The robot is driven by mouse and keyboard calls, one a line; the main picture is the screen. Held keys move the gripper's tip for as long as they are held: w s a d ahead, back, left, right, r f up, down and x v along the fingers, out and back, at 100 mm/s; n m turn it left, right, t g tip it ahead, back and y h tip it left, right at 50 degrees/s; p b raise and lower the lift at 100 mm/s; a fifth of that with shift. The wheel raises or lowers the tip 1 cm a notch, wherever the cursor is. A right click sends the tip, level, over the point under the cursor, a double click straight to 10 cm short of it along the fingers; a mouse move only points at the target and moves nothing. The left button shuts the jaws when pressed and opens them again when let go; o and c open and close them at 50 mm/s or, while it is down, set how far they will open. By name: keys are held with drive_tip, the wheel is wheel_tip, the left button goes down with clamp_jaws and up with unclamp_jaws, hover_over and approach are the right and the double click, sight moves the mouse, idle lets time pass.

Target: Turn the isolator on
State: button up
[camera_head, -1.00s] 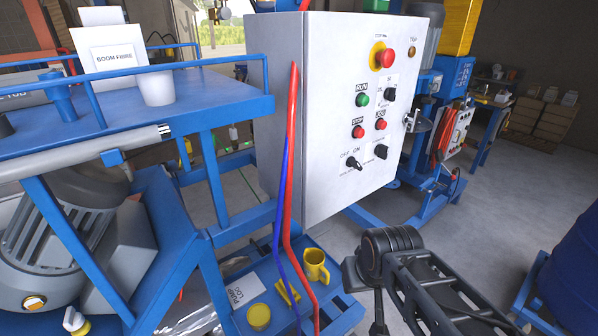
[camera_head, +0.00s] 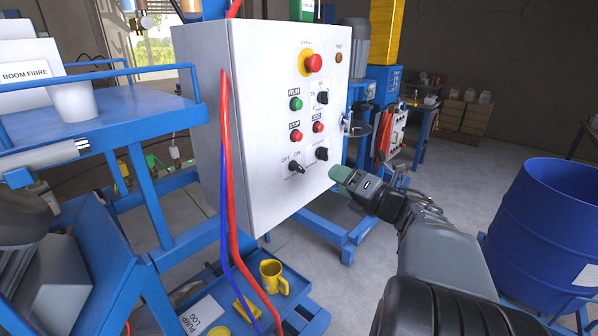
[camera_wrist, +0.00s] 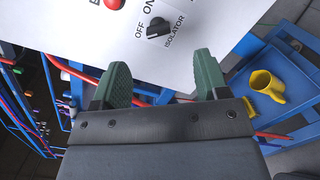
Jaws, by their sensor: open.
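The isolator knob (camera_head: 296,168) is a black rotary switch low on the front of the white control box (camera_head: 262,110), with OFF and ON printed above it. In the wrist view the isolator knob (camera_wrist: 158,27) sits beyond my fingertips, beside the word ISOLATOR. Its handle seems to point towards OFF, though it is small. My gripper (camera_head: 341,176) is near the lower right edge of the box, apart from the knob. In the wrist view its two green fingers (camera_wrist: 160,78) are spread with nothing between them.
Another black knob (camera_head: 321,154) is right of the isolator. A red stop button (camera_head: 295,136) sits above it. Red and blue cables (camera_head: 228,160) hang at the box's left. A yellow mug (camera_head: 273,277) stands on the blue shelf below. A blue drum (camera_head: 545,225) is at right.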

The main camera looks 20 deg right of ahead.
sight(302, 170)
drive_tip(key=w+a+p, duration=0.1)
drive_tip(key=w+a, duration=0.1)
drive_tip(key=w, duration=0.1)
drive_tip(key=w+a+n+y+p, duration=0.1)
drive_tip(key=w+a, duration=0.1)
drive_tip(key=w, duration=0.2)
drive_tip(key=w+a+n+g+y+p, duration=0.1)
drive_tip(key=w+a, duration=0.1)
drive_tip(key=w, duration=0.2)
drive_tip(key=shift+f, duration=0.25)
drive_tip(key=shift+c, duration=0.3)
drive_tip(key=c, duration=0.9)
drive_tip(key=shift+o, duration=0.2)
